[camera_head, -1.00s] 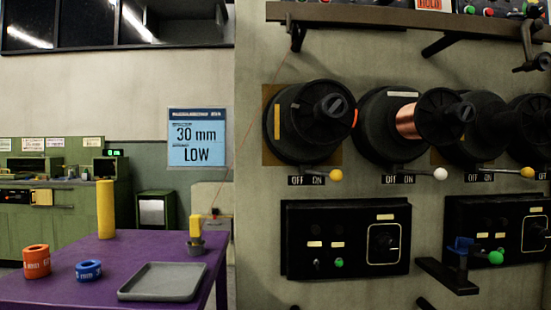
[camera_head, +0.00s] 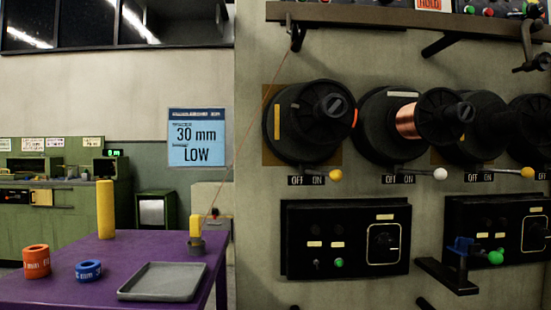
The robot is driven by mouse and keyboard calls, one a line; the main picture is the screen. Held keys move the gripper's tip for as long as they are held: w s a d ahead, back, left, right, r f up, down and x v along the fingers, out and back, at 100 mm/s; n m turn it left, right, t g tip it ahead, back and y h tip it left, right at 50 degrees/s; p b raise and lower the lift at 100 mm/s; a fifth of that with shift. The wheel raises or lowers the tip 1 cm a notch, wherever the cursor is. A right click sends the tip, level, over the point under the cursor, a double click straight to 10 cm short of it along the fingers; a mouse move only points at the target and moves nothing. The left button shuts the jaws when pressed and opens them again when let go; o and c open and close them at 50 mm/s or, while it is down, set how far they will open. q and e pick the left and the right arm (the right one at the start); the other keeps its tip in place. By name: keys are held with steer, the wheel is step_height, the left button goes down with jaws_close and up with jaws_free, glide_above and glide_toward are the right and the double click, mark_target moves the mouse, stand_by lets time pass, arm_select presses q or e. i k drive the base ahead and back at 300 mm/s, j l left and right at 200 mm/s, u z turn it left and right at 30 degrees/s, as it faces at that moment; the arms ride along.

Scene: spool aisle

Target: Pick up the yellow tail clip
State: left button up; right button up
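A small upright yellow piece (camera_head: 195,226), which looks like the yellow tail clip, stands in a dark grey round base (camera_head: 196,245) near the far right edge of the purple table (camera_head: 130,251). A thin orange line (camera_head: 235,150) runs down from a dark guide under the shelf towards it. Whether the line is fixed to the piece is too small to tell. Neither of my grippers shows in the head view.
A taller yellow cylinder (camera_head: 105,209), an orange ring (camera_head: 36,260), a blue ring (camera_head: 88,270) and an empty grey tray (camera_head: 162,281) are on the table. Right of it, a wall panel carries black spools (camera_head: 308,122), levers and a protruding black bracket (camera_head: 447,276).

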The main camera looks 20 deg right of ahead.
mark_target(195, 220)
steer(key=i+j+z, duration=0.1)
steer(key=j, duration=0.3)
steer(key=i+j+z, duration=0.1)
steer(key=j, duration=0.3)
steer(key=i+j+z, duration=0.1)
steer(key=j, duration=0.3)
steer(key=i+j+z, duration=0.15)
steer(key=j, duration=0.25)
